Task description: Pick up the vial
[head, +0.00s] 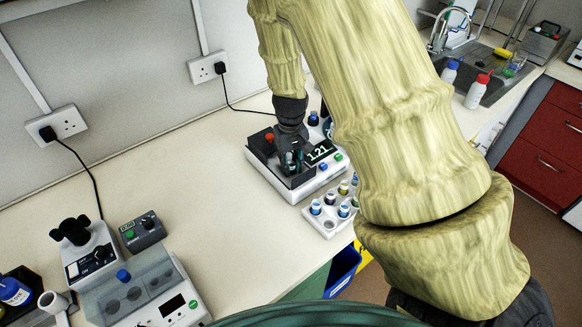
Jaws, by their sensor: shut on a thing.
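My gripper (291,163) reaches down into the dark weighing area of a white balance (310,183) whose display reads 1.21. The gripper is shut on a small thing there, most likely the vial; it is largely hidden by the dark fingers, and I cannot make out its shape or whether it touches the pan. A white rack (312,222) holding several small vials with blue and yellow tops stands just in front of the balance, partly covered by my arm.
A device with a grey see-through lid (131,290) and a small control box (142,232) stand at the lower left. A blue bin (343,272) hangs below the bench edge. The sink (487,75) is at the upper right. The bench left of the balance is clear.

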